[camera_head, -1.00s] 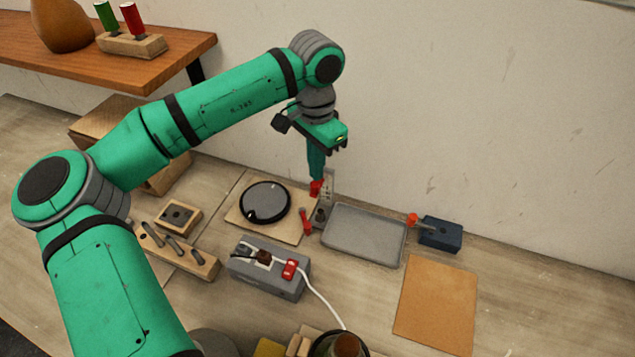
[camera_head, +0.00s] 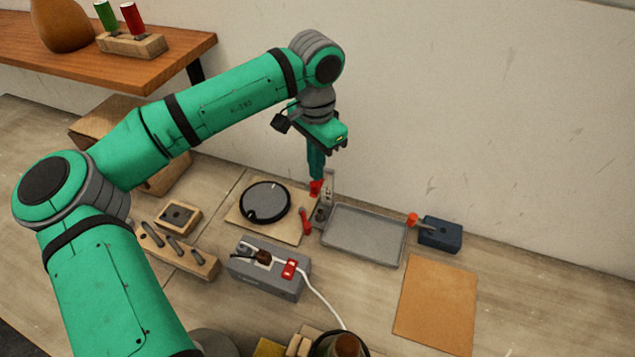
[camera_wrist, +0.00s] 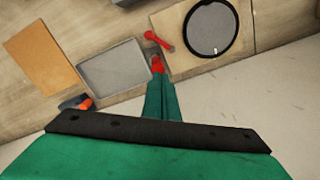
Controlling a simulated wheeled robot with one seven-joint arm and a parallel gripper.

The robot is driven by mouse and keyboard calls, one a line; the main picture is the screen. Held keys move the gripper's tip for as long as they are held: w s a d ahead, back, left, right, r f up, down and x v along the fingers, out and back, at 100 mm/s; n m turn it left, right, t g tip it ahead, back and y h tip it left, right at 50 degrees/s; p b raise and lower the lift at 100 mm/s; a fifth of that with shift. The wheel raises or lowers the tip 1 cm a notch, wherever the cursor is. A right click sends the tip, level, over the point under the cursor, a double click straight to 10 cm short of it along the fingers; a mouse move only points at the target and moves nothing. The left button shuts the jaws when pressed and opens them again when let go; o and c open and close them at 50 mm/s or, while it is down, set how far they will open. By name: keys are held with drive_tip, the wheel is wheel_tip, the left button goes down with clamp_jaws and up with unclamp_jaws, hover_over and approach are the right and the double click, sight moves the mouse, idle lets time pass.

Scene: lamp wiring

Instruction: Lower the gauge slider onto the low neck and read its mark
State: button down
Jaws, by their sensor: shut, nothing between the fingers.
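My gripper (camera_head: 316,172) points down at the gauge, its fingers together with nothing between them. It also shows in the wrist view (camera_wrist: 159,88). The red slider (camera_head: 315,188) is right at the fingertips, on a grey upright gauge plate (camera_head: 328,186) with small marks. In the wrist view the red slider (camera_wrist: 157,64) shows just past the fingertips. I cannot tell whether the fingers touch it. A small dark neck piece (camera_head: 320,213) stands at the foot of the plate. The mark's reading is too small to tell.
A round black disc (camera_head: 265,202) on a wooden board and a red lever (camera_head: 305,221) are beside the gauge. A grey tray (camera_head: 363,236) lies to the right, with a blue block (camera_head: 440,233) beyond. A grey box (camera_head: 268,267) with a white cable is in front.

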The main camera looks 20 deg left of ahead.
sight(316, 192)
drive_tip(key=shift+f, duration=4.45)
idle(0.4)
drive_tip(key=shift+r, duration=0.1)
drive_tip(key=shift+r, duration=2.45)
